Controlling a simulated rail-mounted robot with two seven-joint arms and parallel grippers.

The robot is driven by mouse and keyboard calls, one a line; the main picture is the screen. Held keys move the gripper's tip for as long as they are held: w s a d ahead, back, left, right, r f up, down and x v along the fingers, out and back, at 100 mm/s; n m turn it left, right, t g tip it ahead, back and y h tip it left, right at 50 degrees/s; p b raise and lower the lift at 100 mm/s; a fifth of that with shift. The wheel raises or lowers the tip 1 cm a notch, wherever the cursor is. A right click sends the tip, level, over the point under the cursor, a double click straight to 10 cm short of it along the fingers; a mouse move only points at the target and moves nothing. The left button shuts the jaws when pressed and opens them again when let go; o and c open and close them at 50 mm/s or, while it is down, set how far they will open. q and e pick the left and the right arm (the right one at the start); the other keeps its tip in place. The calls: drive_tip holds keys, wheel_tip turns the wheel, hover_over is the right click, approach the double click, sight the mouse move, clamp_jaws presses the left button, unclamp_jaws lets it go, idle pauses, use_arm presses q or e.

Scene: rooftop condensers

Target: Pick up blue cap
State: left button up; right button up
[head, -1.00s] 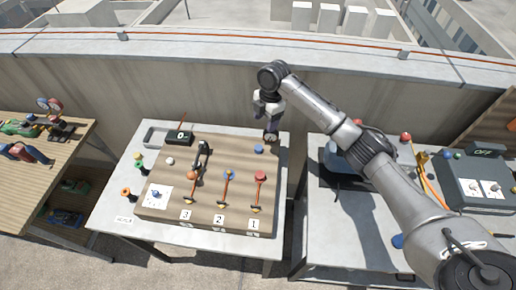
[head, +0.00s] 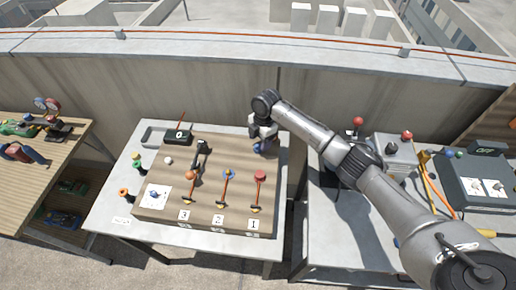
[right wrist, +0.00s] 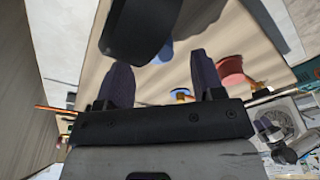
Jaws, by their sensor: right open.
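The blue cap (head: 257,149) is at the back right of the wooden board (head: 215,205), partly hidden by my right gripper in the head view. In the right wrist view a piece of blue (right wrist: 163,54), likely this cap, shows between the fingers, partly covered by a dark part in front. My right gripper (head: 262,146) points down at the cap, fingers apart; the open fingers also show in the right wrist view (right wrist: 162,82). I cannot tell whether they touch the cap. My left gripper is not in view.
A red cap (head: 260,175) stands on the board in front of the blue cap, with a blue ring (head: 229,174) to its left. An orange ball (head: 193,175) and a black clamp-like piece (head: 203,148) are further left. A right-hand table (head: 320,235) carries other equipment.

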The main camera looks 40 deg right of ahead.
sight(258, 147)
drive_tip(key=f, duration=0.3)
drive_tip(key=shift+a+f, duration=0.1)
drive_tip(key=shift+a, duration=0.2)
drive_tip(key=shift+c, duration=0.3)
drive_tip(key=c, duration=0.9)
